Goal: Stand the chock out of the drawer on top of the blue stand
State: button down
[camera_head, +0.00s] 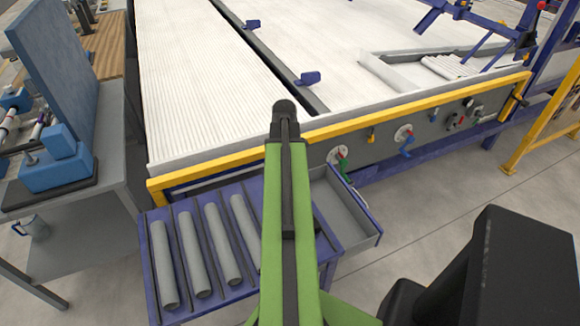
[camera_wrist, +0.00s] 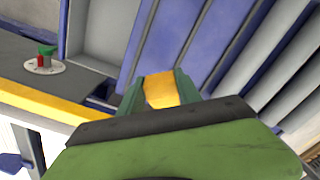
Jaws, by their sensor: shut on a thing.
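My gripper (camera_wrist: 158,80) is shut on the orange-yellow chock (camera_wrist: 160,91), which shows between its green fingers in the wrist view. In the head view my green arm hides both the gripper and the chock. The blue stand (camera_head: 147,252) is low, with a slatted top, at the lower left of the head view. It also shows beyond the fingers in the wrist view (camera_wrist: 149,40). The chock appears over or near the stand's slats; I cannot tell whether it touches them. The grey drawer (camera_head: 345,212) is pulled open to the right of the stand, and its visible inside looks empty.
Several grey pipes (camera_head: 197,250) lie between the stand's slats. A large machine bed with a yellow edge rail (camera_head: 215,165) stands behind, with valves (camera_head: 338,155) on its front. A grey workbench (camera_head: 80,215) is at left. Clear floor (camera_head: 420,220) lies right of the drawer.

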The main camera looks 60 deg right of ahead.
jog(key=shift+s+d, duration=0.15)
jog(key=shift+d+m, duration=0.1)
jog(key=shift+m, duration=0.4)
jog(key=m, duration=0.2)
jog(key=r+m+p, duration=0.1)
jog(key=shift+s+a+m, duration=0.2)
jog(key=shift+a+m, duration=0.05)
jog(key=shift+m, duration=1.35)
notch_tip(320, 180, down, 11)
jog(key=b, duration=1)
jog(key=shift+r, duration=0.15)
jog(key=c, duration=0.7)
grip_release()
jog(key=shift+c, duration=0.2)
